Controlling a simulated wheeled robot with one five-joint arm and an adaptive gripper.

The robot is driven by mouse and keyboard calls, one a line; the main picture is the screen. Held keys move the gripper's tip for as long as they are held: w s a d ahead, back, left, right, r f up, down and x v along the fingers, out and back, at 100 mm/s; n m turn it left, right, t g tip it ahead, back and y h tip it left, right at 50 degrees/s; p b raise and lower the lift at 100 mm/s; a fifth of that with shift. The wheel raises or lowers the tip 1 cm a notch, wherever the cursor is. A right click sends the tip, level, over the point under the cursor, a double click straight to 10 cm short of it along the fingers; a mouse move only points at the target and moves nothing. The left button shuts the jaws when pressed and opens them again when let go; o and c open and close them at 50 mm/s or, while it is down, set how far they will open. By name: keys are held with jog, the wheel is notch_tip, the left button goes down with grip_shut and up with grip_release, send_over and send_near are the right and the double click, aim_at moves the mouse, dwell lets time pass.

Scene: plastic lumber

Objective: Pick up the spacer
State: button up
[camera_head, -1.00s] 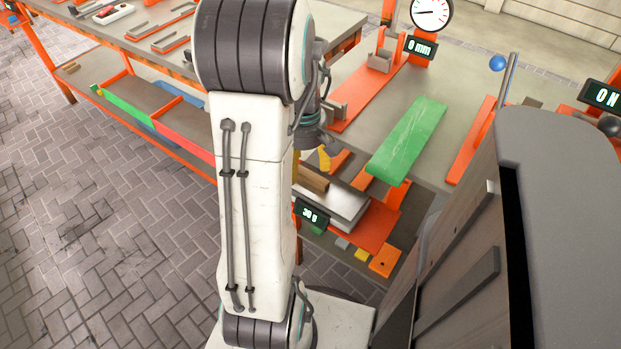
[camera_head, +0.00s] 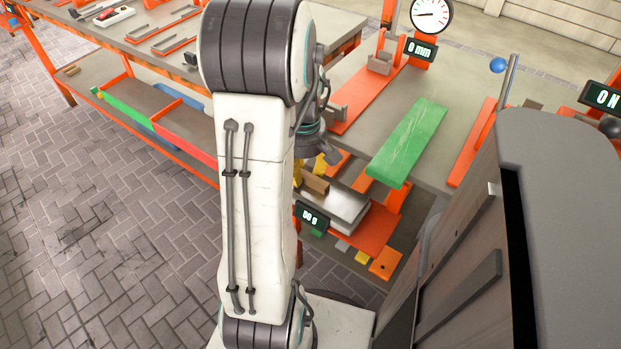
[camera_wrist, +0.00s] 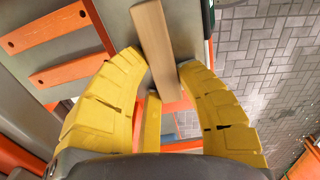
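A long tan wooden block (camera_wrist: 158,45), which I take to be the spacer, shows between my fingertips in the wrist view. In the head view it (camera_head: 316,185) lies at the near left part of a pale metal plate (camera_head: 345,208), partly hidden by my arm. My gripper (camera_wrist: 163,58) has two curved yellow fingers spread on either side of the block, with a small gap showing at the right tip. I see no clear grip on it. In the head view my gripper (camera_head: 318,164) is partly hidden and just above the block.
A small display (camera_head: 312,217) stands by the plate. A green bar (camera_head: 408,142) and an orange base (camera_head: 370,236) are nearby. A dial gauge (camera_head: 431,15) stands at the bench's back. A dark panel (camera_head: 465,240) rises at the right. Paved floor lies left.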

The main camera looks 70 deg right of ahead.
aim_at(306, 173)
jog(key=shift+c, duration=1.4)
jog(key=shift+r, duration=0.75)
jog(key=r, duration=0.2)
jog(key=r+p, duration=0.1)
jog(key=shift+s+a+r, duration=0.1)
jog(key=shift+s+a, duration=0.1)
jog(key=shift+s, duration=0.05)
jog(key=s+a+r+p, duration=0.2)
jog(key=r, duration=0.1)
jog(key=s+a+r+p, duration=0.1)
jog(key=s+a+r, duration=0.2)
jog(key=s+a+r+p, duration=0.2)
jog(key=a, duration=0.1)
jog(key=shift+s+r+p, duration=0.3)
jog(key=shift+r, duration=0.1)
jog(key=shift+p, duration=0.35)
